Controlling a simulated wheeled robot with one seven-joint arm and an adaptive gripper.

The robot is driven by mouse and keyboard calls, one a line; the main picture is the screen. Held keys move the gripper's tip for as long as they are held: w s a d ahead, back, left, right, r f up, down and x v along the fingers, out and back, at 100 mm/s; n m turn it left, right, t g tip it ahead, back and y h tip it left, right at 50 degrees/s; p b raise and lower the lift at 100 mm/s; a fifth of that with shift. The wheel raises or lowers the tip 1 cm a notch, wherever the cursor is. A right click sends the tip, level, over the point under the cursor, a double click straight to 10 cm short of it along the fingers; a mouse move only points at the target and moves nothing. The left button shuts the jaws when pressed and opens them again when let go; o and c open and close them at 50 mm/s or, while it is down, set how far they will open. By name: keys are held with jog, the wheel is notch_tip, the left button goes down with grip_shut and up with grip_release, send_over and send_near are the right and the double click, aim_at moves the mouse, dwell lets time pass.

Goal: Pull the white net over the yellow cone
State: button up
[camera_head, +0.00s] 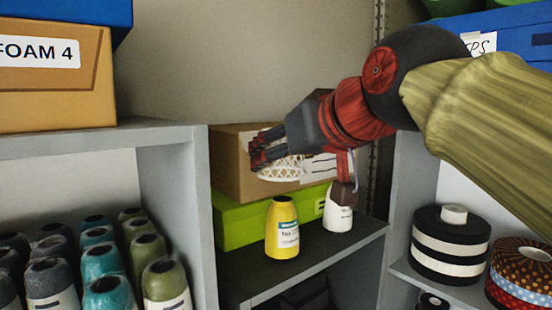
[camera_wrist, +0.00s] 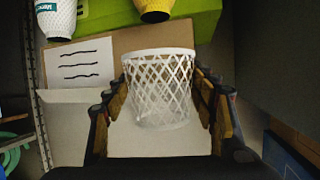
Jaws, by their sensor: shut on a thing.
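The white net (camera_head: 283,171) is an open lattice sleeve, held in my gripper (camera_head: 262,152). In the wrist view the net (camera_wrist: 158,95) sits between the two rows of fingers of my gripper (camera_wrist: 162,92), with its round rim open. The yellow cone (camera_head: 282,230) stands upright on the dark shelf, with a label on its side. In the head view the net is just above the cone's top, apart from it. The yellow cone (camera_wrist: 155,8) is cut off at the top edge of the wrist view.
A white cone (camera_head: 337,212) stands to the right of the yellow one, partly behind a dark hanging part. A green box (camera_head: 236,224) and a cardboard box (camera_head: 228,168) are stacked behind. Grey shelf walls (camera_head: 181,200) flank the bay. Striped rolls (camera_head: 450,245) stand at right.

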aim_at(288, 228)
jog(key=shift+f, duration=0.15)
jog(key=shift+f+b, duration=5.6)
jog(key=shift+f, duration=0.85)
jog(key=o, duration=0.9)
jog(key=v, duration=1.2)
jog(key=shift+s+f, duration=0.1)
